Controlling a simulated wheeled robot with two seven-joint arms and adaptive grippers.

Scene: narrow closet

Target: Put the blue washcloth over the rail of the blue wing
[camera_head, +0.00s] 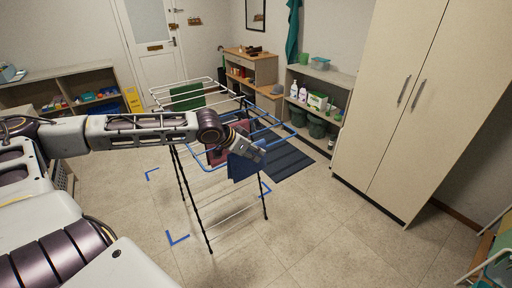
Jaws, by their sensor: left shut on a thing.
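A drying rack stands in the middle of the floor, with a blue wing (282,146) of blue rails on its near right side. My left arm reaches in from the left, and its gripper (252,152) is at the blue wing, shut on the blue washcloth (243,169). The washcloth hangs down below the gripper by the wing's near rails. The wrist and gripper hide part of the wing, so I cannot tell whether the cloth lies over a rail or only hangs beside it. My right gripper is not in view.
A red cloth (216,157) hangs behind my wrist, and a green cloth (187,97) hangs on the rack's white far wing (160,95). A dark mat (288,162) lies right of the rack. A tall cupboard (408,100) stands at right. The floor in front is clear.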

